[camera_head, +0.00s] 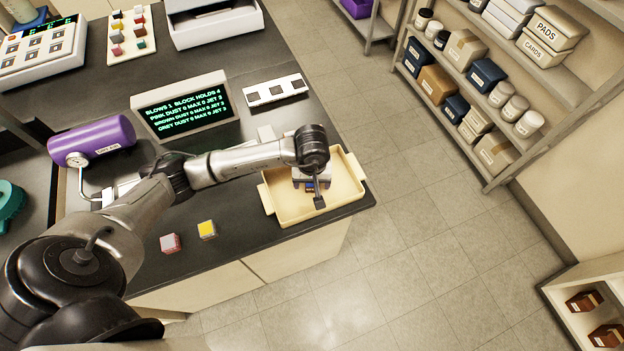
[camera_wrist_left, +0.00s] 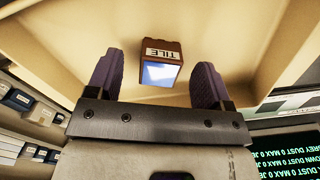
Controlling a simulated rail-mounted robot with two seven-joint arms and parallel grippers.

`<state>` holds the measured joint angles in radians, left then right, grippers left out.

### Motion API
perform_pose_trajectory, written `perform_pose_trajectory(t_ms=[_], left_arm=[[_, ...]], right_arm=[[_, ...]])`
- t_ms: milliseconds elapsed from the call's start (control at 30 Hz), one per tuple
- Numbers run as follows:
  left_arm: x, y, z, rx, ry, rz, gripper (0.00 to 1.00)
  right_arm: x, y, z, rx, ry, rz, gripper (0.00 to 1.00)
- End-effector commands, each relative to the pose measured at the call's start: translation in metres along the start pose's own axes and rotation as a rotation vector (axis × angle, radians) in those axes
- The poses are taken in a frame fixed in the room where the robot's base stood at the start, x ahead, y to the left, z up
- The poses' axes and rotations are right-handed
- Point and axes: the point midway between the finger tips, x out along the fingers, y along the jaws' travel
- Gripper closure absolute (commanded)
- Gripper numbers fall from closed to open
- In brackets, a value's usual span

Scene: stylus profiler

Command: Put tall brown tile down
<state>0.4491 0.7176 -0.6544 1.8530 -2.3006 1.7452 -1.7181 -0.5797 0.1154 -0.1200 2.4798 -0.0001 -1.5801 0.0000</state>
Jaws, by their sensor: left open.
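The brown tile (camera_wrist_left: 170,48) has a white label reading TILE and a pale bluish shiny face. In the left wrist view it lies between the spread fingers of my left gripper (camera_wrist_left: 157,62), with a gap on each side. It is inside the cream tray (camera_head: 284,212) at the bench's right corner. In the head view my left gripper (camera_head: 311,183) is low over the tray and hides most of the tile. Whether the tile rests fully on the tray floor is hard to tell. My right gripper is not in view.
A pink-topped block (camera_head: 170,243) and a yellow-topped block (camera_head: 207,230) stand on the dark bench left of the tray. A display (camera_head: 185,105), a white slotted strip (camera_head: 275,92) and a purple cylinder (camera_head: 92,141) are behind. Open floor lies to the right.

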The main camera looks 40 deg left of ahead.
Motion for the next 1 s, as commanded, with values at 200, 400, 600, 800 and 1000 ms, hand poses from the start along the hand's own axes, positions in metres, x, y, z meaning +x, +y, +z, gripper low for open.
perform_pose_trajectory(t_ms=[200, 400, 600, 800, 1000], left_arm=[[0.0, 0.0, 0.0, 0.0, 0.0, 0.0, 0.25], [-0.012, 0.0, -0.001, 0.001, 0.003, 0.002, 0.25], [-0.049, 0.0, -0.001, 0.001, 0.005, 0.002, 0.25], [-0.085, 0.001, -0.001, 0.001, 0.004, 0.003, 0.25], [-0.11, 0.0, -0.001, 0.0, 0.002, 0.001, 0.25]], right_arm=[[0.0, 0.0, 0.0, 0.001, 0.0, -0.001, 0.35], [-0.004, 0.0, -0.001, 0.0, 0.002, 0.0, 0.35], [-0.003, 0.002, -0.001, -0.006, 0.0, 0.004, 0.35], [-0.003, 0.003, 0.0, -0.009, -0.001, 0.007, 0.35], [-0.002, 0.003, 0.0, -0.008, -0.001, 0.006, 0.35]])
